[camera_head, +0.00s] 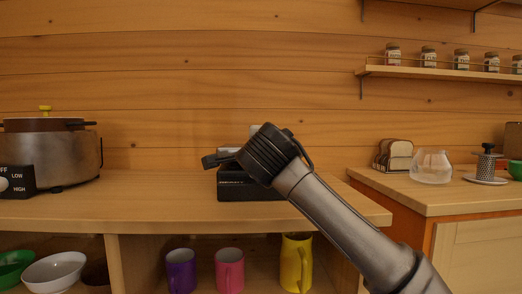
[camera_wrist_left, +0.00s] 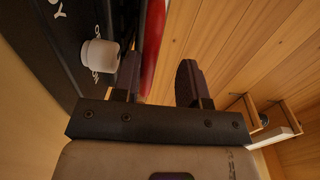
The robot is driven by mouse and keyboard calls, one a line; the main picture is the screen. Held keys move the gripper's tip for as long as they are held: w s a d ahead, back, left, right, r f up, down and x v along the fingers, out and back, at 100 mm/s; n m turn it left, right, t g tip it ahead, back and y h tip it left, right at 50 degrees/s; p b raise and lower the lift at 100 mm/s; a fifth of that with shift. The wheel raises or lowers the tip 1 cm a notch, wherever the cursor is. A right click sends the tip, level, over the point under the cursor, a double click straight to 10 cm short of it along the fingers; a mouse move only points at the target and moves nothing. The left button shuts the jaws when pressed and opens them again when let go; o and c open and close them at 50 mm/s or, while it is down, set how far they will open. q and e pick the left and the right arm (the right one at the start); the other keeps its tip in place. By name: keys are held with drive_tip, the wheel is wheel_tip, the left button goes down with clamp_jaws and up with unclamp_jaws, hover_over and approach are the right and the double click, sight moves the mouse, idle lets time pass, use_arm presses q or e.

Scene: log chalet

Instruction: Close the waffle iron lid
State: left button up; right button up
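The waffle iron (camera_head: 250,192) is a low black box on the counter, mostly hidden behind my arm in the head view. In the left wrist view a black panel with a white knob (camera_wrist_left: 100,55) and white lettering fills the upper left, with a red edge beside it. The lid's angle is hidden. My left gripper (camera_wrist_left: 160,78) has its fingers apart, close to the panel, with the red edge showing between or just behind them. The one arm in the head view enters from the lower right, its dark end at the waffle iron. My right gripper does not show.
A slow cooker (camera_head: 60,155) stands on the left of the counter (camera_head: 140,212). Bowls and colored mugs (camera_head: 230,270) sit below. A toast rack (camera_head: 393,155) and glass bowl (camera_head: 431,167) stand on the right counter. A jar shelf (camera_head: 440,73) is above. The counter between the cooker and waffle iron is clear.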

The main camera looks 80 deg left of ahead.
use_arm(q)
drive_tip(key=s+d+p, duration=0.1)
drive_tip(key=d+p, duration=0.3)
drive_tip(key=d, duration=0.9)
drive_tip(key=shift+d+r, duration=0.4)
drive_tip(key=shift+r, duration=0.05)
idle(0.3)
